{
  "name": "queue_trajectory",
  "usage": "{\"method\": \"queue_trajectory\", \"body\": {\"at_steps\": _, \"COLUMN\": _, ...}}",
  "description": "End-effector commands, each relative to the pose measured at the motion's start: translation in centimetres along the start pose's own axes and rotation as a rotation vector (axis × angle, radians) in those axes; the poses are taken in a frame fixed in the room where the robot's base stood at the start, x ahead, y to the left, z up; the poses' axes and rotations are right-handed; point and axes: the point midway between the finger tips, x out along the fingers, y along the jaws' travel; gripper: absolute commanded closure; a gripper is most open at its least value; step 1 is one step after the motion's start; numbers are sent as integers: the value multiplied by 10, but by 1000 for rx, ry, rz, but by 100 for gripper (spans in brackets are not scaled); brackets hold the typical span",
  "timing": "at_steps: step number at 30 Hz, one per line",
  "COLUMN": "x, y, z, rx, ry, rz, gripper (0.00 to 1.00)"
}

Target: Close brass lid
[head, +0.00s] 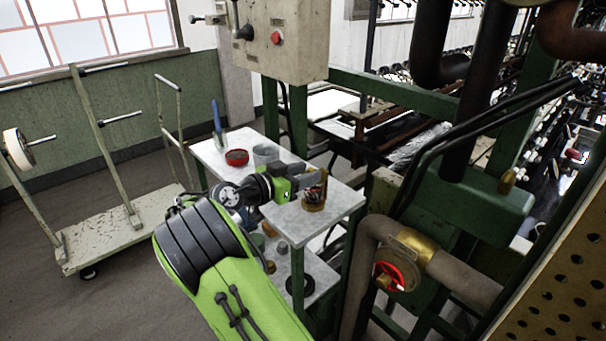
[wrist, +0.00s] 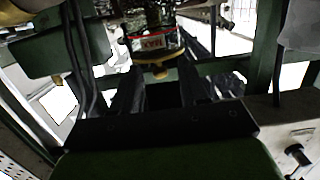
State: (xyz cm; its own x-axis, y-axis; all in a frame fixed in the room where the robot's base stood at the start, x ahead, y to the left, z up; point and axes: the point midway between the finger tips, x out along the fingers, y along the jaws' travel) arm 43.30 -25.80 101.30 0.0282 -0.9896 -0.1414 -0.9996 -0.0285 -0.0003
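A small glass-like jar (head: 313,195) with brass-coloured parts stands near the right end of the pale table top. In the wrist view a container with a red and white label (wrist: 150,42) shows ahead, with a brass-coloured piece (wrist: 158,74) at its lower edge. I cannot tell for sure if this piece is the brass lid, or how far open any lid is. My gripper (head: 302,183) is right at the jar's left side in the head view. In the wrist view its dark fingers (wrist: 165,88) stand apart, with nothing clearly held between them.
A red bowl (head: 237,157), a grey cup (head: 265,154) and a blue-handled tool (head: 217,122) stand on the table's left part. A control box (head: 280,40) hangs behind. Pipes and a red valve wheel (head: 396,276) crowd the right. A cart (head: 120,235) stands left.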

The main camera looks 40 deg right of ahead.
Motion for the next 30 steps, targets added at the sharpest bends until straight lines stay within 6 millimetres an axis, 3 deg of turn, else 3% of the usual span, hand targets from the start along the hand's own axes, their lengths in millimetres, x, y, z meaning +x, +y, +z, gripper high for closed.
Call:
{"method": "queue_trajectory", "body": {"at_steps": 5, "x": -4, "y": 0, "z": 0, "rx": -1, "ry": -1, "rz": -1, "gripper": 56}}
{"method": "queue_trajectory", "body": {"at_steps": 8, "x": -20, "y": -2, "z": 0, "rx": -2, "ry": -1, "rz": -5, "gripper": 56}}
{"method": "queue_trajectory", "body": {"at_steps": 21, "x": -138, "y": -1, "z": -3, "rx": -1, "ry": 2, "rz": -5, "gripper": 56}}
{"method": "queue_trajectory", "body": {"at_steps": 25, "x": -154, "y": 0, "z": -2, "rx": 0, "ry": 2, "rz": -2, "gripper": 56}}
{"method": "queue_trajectory", "body": {"at_steps": 30, "x": -158, "y": 0, "z": 0, "rx": 0, "ry": 0, "rz": 0, "gripper": 56}}
